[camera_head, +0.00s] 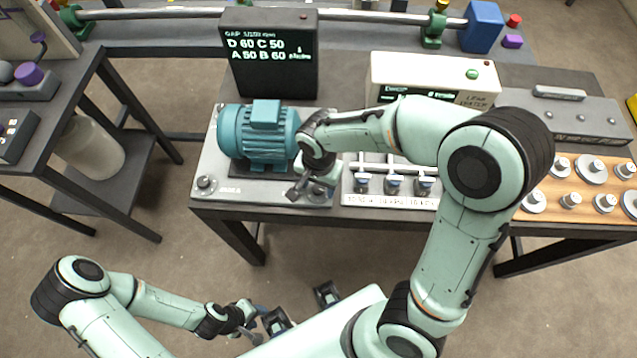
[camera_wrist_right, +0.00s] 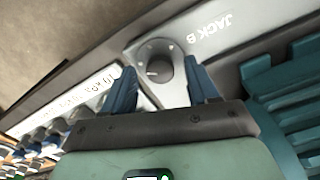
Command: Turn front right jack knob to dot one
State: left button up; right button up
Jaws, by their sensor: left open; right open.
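In the head view my right gripper (camera_head: 302,190) is at the plate's front right corner and hides most of that knob. The teal motor (camera_head: 262,135) stands behind it. My left gripper (camera_head: 256,322) is open and empty, low over the floor.
Another jack knob (camera_head: 205,183) sits at the plate's front left. A dark display (camera_head: 270,55) reads "D 60 C 50 A 50 B 60". Blue-capped valves (camera_head: 394,183) stand right of the plate, close to the right gripper. A wooden board with weights (camera_head: 570,199) lies further right.

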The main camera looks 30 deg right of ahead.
jog(key=shift+f, duration=0.1)
jog(key=c, duration=1)
jog(key=shift+c, duration=0.2)
